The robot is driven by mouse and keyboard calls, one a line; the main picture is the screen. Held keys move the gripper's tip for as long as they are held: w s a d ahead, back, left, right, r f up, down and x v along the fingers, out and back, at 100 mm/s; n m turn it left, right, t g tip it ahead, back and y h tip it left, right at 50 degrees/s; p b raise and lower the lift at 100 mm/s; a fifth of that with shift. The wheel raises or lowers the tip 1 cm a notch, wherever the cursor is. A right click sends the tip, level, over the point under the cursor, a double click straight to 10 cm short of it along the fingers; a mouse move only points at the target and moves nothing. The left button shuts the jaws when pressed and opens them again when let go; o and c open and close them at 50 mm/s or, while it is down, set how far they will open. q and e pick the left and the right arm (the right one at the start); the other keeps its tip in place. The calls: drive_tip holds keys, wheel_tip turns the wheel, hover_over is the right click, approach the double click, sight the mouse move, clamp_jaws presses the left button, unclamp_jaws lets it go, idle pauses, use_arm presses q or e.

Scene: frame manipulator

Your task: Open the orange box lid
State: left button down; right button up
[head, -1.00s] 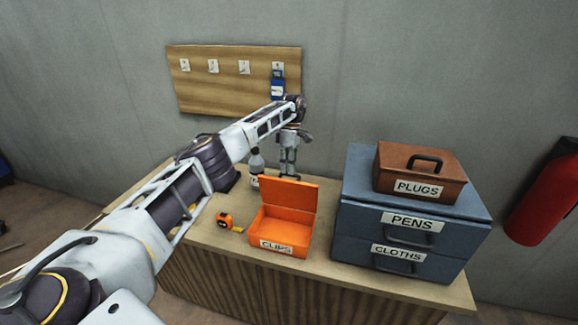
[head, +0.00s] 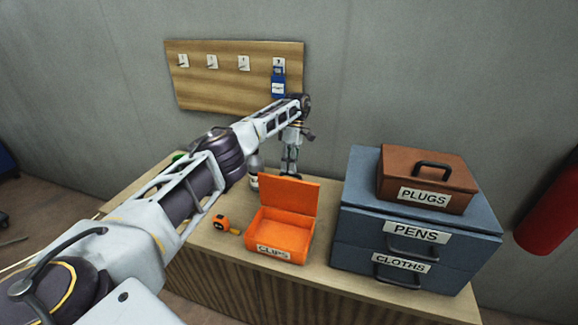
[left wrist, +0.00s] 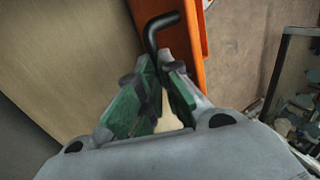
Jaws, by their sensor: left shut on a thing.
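The orange box (head: 254,240), labelled CLIPS, sits on the wooden cabinet top. Its orange lid (head: 289,197) stands raised at the back, and the empty inside shows. My left gripper (head: 290,168) points down behind the lid; its fingertips are hidden there in the head view. In the left wrist view my left gripper (left wrist: 165,75) is shut on a black bent handle (left wrist: 151,36), beside the orange edge of the lid (left wrist: 185,40). My right gripper is not in view.
A blue drawer unit (head: 352,240), labelled PENS and CLOTHS, stands right of the box, with a brown PLUGS case (head: 400,170) on it. An orange tape measure (head: 221,222) lies left. A hook board (head: 215,90) with a blue padlock (head: 278,86) hangs behind.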

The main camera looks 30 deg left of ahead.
use_arm(q)
drive_tip(key=shift+s+d+f, duration=0.15)
drive_tip(key=shift+f, duration=0.35)
drive_tip(key=shift+s+d+f, duration=0.1)
drive_tip(key=shift+d+f, duration=0.05)
drive_tip(key=shift+f, duration=0.35)
drive_tip(key=c, duration=1.7)
unclamp_jaws()
drive_tip(key=shift+o, duration=1.1)
drive_tip(key=shift+w+f, duration=0.1)
drive_tip(key=shift+w, duration=0.05)
drive_tip(key=shift+w+a+r, duration=0.1)
drive_tip(key=shift+a+r, duration=0.1)
drive_tip(key=shift+r, duration=0.2)
